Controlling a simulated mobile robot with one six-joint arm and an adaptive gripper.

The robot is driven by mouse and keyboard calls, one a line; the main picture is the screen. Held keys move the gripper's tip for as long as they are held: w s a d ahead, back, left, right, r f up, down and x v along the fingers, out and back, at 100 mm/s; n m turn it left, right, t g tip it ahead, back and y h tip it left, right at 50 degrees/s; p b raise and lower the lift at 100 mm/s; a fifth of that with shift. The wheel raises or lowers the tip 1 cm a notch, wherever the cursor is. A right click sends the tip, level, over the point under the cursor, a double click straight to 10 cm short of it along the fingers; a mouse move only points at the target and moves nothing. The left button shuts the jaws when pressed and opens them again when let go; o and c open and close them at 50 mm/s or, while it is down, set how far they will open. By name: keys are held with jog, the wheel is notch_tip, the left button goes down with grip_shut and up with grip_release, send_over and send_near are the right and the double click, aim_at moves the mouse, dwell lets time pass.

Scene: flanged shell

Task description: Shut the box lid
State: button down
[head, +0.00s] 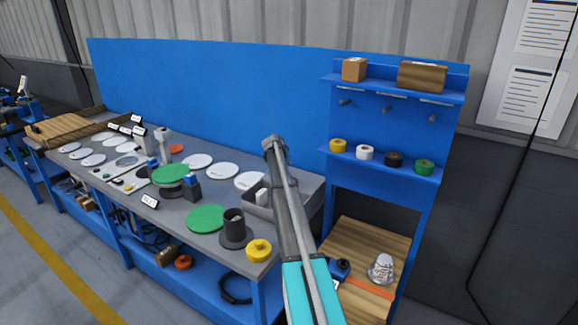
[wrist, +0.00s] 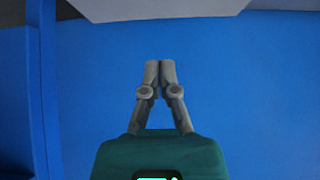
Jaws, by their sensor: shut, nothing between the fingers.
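A grey open-topped box (head: 259,210) stands at the right end of the bench in the head view, partly hidden behind my arm. Something pale shows in it. I cannot make out a lid on it or its hinge. In the wrist view my gripper (wrist: 160,66) has its two grey fingertips together with nothing between them. It points at a plain blue surface (wrist: 235,90). A light grey shape (wrist: 150,8) shows at the top edge of that view; I cannot tell what it is.
The grey bench (head: 221,235) holds green discs, white discs, a dark flanged cylinder (head: 234,230) and a yellow roll (head: 259,250). A blue shelf rack (head: 330,178) stands to the right, with coloured rolls and two brown boxes. A blue panel (head: 210,95) backs the bench.

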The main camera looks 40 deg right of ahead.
jog(key=b+x, duration=0.7)
jog(key=x, duration=0.3)
jog(key=shift+a, duration=0.1)
jog(key=shift+s+a, duration=0.3)
jog(key=shift+a, duration=0.3)
jog(key=shift+s+a, duration=0.35)
jog(key=shift+a, duration=0.25)
jog(key=shift+s+a+f, duration=0.2)
jog(key=shift+a, duration=0.55)
jog(key=s+a, duration=0.3)
jog(key=a, duration=0.5)
jog(key=s+a, duration=0.3)
jog(key=a, duration=0.4)
jog(key=shift+s+a, duration=0.35)
jog(key=shift+a, duration=0.05)
jog(key=shift+d, duration=0.1)
